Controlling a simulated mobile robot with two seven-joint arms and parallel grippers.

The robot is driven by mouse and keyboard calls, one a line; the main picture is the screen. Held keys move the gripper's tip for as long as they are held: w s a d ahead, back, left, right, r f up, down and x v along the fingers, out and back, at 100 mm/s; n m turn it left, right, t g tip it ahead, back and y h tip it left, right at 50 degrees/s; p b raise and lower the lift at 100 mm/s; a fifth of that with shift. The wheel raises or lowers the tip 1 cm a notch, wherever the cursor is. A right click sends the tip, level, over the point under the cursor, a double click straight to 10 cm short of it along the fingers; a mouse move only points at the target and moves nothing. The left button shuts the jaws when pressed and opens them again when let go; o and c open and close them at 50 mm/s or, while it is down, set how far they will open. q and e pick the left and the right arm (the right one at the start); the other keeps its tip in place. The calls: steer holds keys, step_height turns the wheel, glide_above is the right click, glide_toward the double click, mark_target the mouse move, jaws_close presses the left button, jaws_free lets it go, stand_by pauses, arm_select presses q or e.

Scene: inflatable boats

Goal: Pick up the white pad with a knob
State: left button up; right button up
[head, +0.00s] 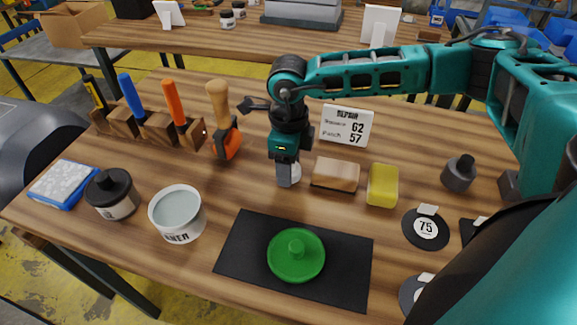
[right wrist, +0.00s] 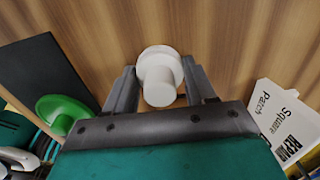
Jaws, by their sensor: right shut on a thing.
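The white pad with a knob (right wrist: 158,58) is a small round disc with a thick round knob. In the right wrist view its knob sits between the two fingers of my right gripper (right wrist: 161,88), which is shut on it. In the head view my right gripper (head: 288,178) points down at the middle of the table, and the white pad (head: 296,173) is partly hidden behind a finger. I cannot tell whether the pad touches the table. My left gripper is not in view.
A green knobbed pad (head: 296,255) lies on a black mat (head: 345,265) in front. A wooden block (head: 336,173) and a yellow block (head: 382,185) are just right of the gripper. A label sign (head: 347,124) stands behind; a tin (head: 177,213) stands left.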

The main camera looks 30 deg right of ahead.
steer(key=shift+r, duration=0.15)
arm_select(q)
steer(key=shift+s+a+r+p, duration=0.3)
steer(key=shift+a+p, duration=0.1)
steer(key=shift+p, duration=0.45)
arm_select(e)
step_height(320, 180, up, 20)
